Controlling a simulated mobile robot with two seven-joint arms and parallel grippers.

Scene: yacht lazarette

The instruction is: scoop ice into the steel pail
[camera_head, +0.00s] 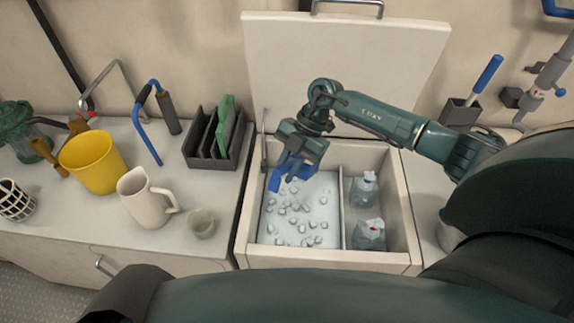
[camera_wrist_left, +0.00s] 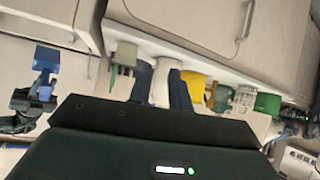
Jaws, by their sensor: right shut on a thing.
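My right gripper (camera_head: 303,145) is shut on a blue scoop (camera_head: 278,180) above the left compartment of an open ice chest (camera_head: 330,258). The scoop points down toward loose ice cubes (camera_head: 298,218) on a pale bed; I cannot tell whether it touches them or holds any. The scoop also shows at the left of the left wrist view (camera_wrist_left: 46,58). My left gripper (camera_wrist_left: 161,78) shows two dark fingers apart, with nothing held between them. I cannot make out a steel pail; a pale rounded thing (camera_head: 449,234) is mostly hidden by my right arm.
Bags (camera_head: 369,234) lie in the chest's right compartment, behind a divider. The lid (camera_head: 345,65) stands open. On the left counter are a yellow bucket (camera_head: 92,165), a cream pitcher (camera_head: 145,203), a small cup (camera_head: 201,223) and a dark rack (camera_head: 215,148).

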